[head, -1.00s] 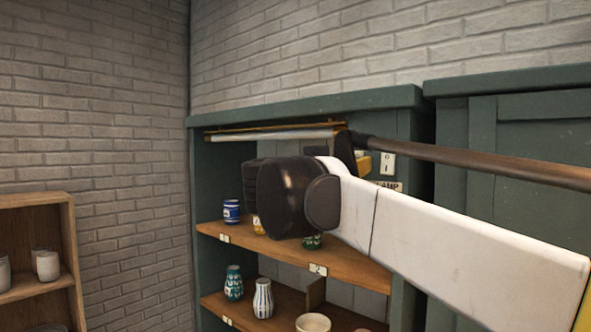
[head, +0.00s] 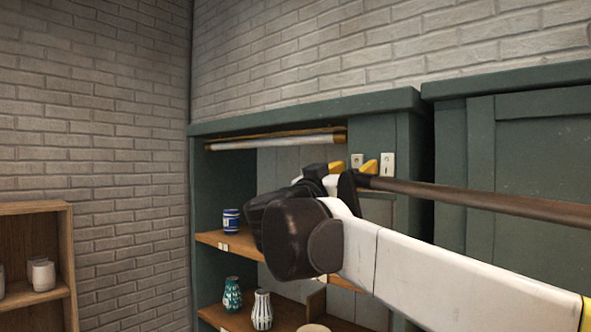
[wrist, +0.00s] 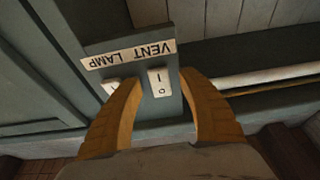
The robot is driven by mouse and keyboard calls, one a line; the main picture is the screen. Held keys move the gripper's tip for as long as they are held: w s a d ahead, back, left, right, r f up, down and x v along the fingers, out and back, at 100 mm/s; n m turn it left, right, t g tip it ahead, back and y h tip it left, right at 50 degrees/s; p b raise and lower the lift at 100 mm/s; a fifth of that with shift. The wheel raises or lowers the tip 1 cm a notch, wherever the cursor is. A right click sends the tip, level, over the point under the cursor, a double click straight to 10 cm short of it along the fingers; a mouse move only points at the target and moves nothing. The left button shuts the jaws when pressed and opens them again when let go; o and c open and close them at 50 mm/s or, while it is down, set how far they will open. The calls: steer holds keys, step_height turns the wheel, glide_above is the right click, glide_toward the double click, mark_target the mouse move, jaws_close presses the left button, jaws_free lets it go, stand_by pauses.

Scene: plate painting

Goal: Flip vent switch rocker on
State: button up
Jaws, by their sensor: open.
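The vent switch (wrist: 158,82) is a pale plate with a rocker marked I and O, beside the word VENT on an upside-down label (wrist: 128,56) in the wrist view. My gripper (wrist: 160,88) is open, with one yellow finger on each side of this switch. I cannot tell whether the fingers touch it or which way the rocker is tilted. In the head view the vent switch (head: 357,160) shows on the green cabinet post, just above and between the fingertips of my gripper (head: 354,168). The label is hidden there.
The lamp switch (head: 388,164) is close on the right; in the wrist view a finger partly covers it (wrist: 110,87). A light tube (head: 275,142) runs under the cabinet top. Shelves below hold a blue-banded cup (head: 231,221) and patterned vases (head: 262,309).

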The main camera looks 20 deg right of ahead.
steer(key=v, duration=1.1)
steer(key=shift+s+a, duration=0.15)
steer(key=shift+a, duration=0.2)
steer(key=shift+f, duration=0.15)
